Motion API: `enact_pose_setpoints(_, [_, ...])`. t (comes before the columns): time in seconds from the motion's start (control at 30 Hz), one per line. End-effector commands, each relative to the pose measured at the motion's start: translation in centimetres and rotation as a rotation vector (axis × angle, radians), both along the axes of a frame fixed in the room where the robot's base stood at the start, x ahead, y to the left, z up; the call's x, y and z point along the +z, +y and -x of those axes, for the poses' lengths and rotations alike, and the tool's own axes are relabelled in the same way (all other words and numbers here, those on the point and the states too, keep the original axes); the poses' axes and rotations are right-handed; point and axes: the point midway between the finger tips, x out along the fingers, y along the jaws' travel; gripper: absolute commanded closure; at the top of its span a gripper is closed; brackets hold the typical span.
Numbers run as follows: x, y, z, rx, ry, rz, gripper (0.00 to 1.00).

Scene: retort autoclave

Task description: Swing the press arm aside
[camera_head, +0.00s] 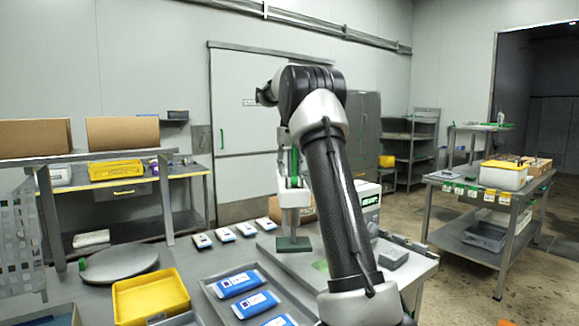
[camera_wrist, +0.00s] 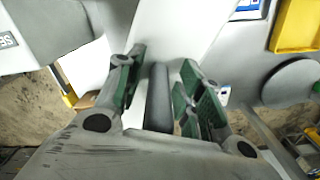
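In the wrist view, the white press arm (camera_wrist: 178,30) runs upward behind my fingers. A dark grey upright bar (camera_wrist: 158,97), which looks like its handle, stands between my gripper's (camera_wrist: 162,66) two green-padded fingers. A gap shows on each side of the bar, so my gripper looks open around it. In the head view, a white press part (camera_head: 292,199) stands over a dark green block (camera_head: 293,244) on the bench. My gripper (camera_head: 289,168) is just above it, partly hidden by my arm.
A yellow bin (camera_head: 150,297), a round grey plate (camera_head: 119,263) and a tray with blue-white pouches (camera_head: 248,304) lie left of the press. Several more pouches line the bench behind. A white-green box (camera_head: 366,200) stands right of the press.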

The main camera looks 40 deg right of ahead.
Motion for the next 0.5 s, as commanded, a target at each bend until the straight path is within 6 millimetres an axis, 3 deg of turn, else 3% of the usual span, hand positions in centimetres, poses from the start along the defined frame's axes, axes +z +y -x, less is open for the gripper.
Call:
enact_pose_setpoints(0.17, [1.7,-0.1,-0.1,0.000,-0.003,0.001,0.62])
enact_pose_setpoints(0.5, [9.1,0.0,-0.2,0.001,-0.004,0.002,0.62])
